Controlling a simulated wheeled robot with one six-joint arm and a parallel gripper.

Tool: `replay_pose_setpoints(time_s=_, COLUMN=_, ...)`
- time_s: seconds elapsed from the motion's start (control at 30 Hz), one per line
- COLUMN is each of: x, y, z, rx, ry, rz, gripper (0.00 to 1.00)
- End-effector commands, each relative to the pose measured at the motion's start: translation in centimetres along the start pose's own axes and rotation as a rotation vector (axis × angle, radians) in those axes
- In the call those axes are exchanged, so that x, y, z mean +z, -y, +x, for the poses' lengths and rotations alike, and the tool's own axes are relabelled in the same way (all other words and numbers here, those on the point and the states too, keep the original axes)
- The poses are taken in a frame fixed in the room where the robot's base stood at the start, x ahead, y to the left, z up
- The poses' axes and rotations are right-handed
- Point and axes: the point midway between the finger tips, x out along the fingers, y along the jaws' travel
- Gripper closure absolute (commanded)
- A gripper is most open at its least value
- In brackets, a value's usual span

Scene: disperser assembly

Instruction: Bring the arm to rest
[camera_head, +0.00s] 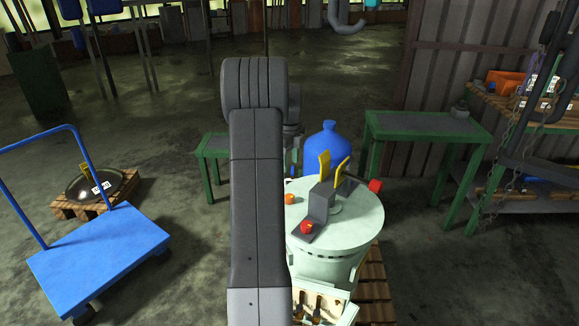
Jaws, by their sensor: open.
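My arm rises through the middle of the head view and bends over at the top. My gripper (294,156) hangs below the wrist, just right of the arm link and partly hidden behind it. It looks open, and I see nothing held in it. The pale green disperser drum (350,222) stands right of the arm, its left side covered by the arm.
A blue bottle (327,143) stands behind the drum. A green table (425,127) is at right, near a cluttered shelf (515,100). A blue cart (98,250) and a pallet with a round lid (94,185) are at left. Floor between the cart and arm is clear.

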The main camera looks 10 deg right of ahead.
Motion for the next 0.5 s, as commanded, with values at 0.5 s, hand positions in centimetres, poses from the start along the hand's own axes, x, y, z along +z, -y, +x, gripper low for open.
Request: replay_pose_setpoints(time_s=0.5, x=-0.1, y=-0.1, z=2.4, rx=0.004, ry=-0.003, rz=0.000, gripper=0.49)
